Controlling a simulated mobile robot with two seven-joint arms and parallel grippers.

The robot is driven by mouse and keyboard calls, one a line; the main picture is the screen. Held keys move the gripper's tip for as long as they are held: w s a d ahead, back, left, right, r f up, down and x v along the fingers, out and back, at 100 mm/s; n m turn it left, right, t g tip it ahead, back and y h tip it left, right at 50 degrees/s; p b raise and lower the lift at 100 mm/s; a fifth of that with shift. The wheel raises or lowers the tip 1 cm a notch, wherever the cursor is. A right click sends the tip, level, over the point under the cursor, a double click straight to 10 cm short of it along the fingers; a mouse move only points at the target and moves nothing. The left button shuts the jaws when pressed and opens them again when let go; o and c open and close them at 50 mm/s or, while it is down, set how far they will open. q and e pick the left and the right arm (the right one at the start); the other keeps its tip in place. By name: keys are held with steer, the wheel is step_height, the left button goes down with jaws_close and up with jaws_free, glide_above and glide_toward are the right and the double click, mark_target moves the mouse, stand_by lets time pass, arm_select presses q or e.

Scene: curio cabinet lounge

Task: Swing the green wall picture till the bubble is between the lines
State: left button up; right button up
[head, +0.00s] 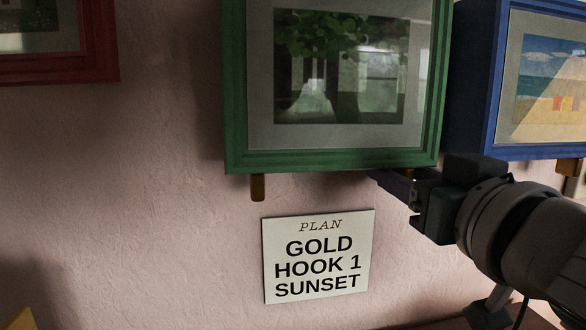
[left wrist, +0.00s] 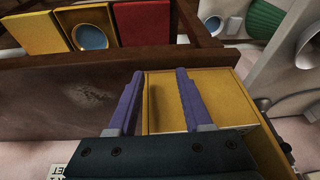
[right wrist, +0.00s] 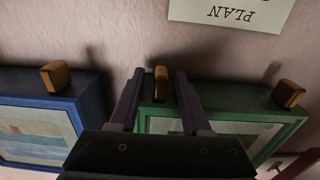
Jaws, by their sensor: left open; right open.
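The green wall picture (head: 235,100), with a tree scene, hangs on the pink wall in the head view, its top cut off. Its lower edge rises slightly to the right; I cannot tell tilt from perspective. It also shows, inverted, in the right wrist view (right wrist: 235,113). My right gripper (head: 378,178) is open at the frame's lower right. In the right wrist view its fingers (right wrist: 159,72) stand either side of a small wooden tab (right wrist: 161,80) under the frame; contact is unclear. Another tab (head: 258,187) is at lower left. No bubble or lines show. My left gripper (left wrist: 160,73) is open.
A blue-framed picture (head: 490,80) hangs close on the right, a red-framed one (head: 60,70) at upper left. A plan card (head: 318,257) reading "GOLD HOOK 1 SUNSET" is below. In the left wrist view, a yellow box-like thing (left wrist: 165,90) lies beyond the left fingers.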

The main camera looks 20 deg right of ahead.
steer(key=shift+s, duration=0.25)
steer(key=v, duration=0.9)
steer(key=shift+s+p, duration=0.25)
steer(key=shift+p, duration=0.05)
